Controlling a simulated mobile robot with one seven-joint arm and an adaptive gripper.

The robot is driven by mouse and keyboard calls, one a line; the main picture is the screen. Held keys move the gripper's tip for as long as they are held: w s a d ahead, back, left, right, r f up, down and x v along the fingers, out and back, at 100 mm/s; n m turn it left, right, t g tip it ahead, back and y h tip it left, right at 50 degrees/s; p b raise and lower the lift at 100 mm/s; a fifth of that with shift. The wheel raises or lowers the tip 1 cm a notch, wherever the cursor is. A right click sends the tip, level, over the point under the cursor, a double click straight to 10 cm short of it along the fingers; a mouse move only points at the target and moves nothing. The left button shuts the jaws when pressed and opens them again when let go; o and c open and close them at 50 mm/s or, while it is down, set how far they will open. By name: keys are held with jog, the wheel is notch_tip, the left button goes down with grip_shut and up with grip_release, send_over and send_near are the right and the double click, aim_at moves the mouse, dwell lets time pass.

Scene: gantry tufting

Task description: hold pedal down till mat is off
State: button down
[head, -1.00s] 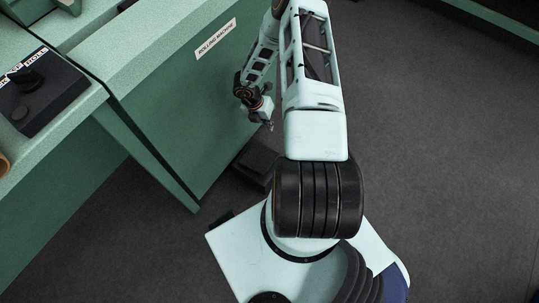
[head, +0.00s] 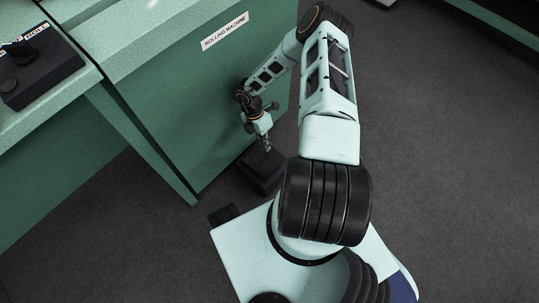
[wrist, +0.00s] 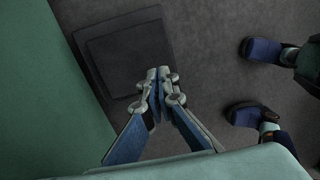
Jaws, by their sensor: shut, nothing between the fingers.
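The pedal (head: 258,178) is a dark, low block on the floor at the foot of the green rolling machine (head: 200,110). In the wrist view the pedal (wrist: 112,42) shows as a dark plate on a larger dark base. My gripper (head: 267,148) points downward over the pedal's far part in the head view. In the wrist view my gripper (wrist: 157,74) has its fingers together with nothing between them. Its tips overlap the pedal's edge in that picture; I cannot tell whether they touch it. No mat can be made out.
A dark control box (head: 38,68) sits on the green counter at the left. Two blue shoe-like shapes (wrist: 262,50) stand on the grey floor at the right of the wrist view. The floor to the right in the head view is open.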

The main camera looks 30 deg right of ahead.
aim_at(271, 163)
jog(key=b+x, duration=0.3)
jog(key=x, duration=0.6)
jog(key=shift+f, duration=0.3)
jog(key=shift+s, duration=0.1)
